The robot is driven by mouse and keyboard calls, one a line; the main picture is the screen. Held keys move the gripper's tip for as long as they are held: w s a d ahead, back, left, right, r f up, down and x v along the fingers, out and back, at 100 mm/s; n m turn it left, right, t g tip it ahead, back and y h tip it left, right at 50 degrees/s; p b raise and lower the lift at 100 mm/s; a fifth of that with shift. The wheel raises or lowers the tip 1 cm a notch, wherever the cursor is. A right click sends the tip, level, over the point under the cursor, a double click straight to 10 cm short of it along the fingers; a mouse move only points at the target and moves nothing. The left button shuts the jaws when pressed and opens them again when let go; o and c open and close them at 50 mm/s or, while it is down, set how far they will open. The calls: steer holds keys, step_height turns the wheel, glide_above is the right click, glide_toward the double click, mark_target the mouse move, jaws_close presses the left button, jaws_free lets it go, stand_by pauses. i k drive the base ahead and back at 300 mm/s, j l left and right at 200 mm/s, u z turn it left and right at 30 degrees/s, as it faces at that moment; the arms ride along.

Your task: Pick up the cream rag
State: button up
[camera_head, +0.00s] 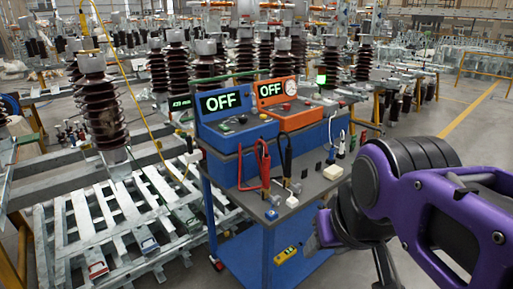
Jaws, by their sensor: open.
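A small cream folded piece, which looks like the cream rag (333,172), lies on the grey top of the blue cart (312,187), near its right side. My purple and black arm comes in from the right. My gripper (326,229) is partly in view below and beside the cart's right edge, mostly hidden by the arm. It is open and apart from the rag; nothing shows in it.
A blue box (236,127) and an orange box (285,118), both reading OFF, stand at the cart's back. Metal racks (105,225) with brown insulators (98,105) stand left.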

mark_target(333, 172)
steer(key=i+l+u, duration=0.2)
steer(key=l, duration=0.15)
steer(key=i+l+u, duration=0.2)
steer(key=l, duration=0.2)
steer(key=i+l, duration=0.15)
steer(key=l, duration=0.25)
steer(key=i+l+u, duration=0.1)
steer(key=l, duration=0.3)
steer(key=i+l, duration=0.2)
steer(key=l, duration=0.2)
steer(key=i+l+u, duration=0.1)
steer(key=l, duration=0.3)
steer(key=i, duration=0.05)
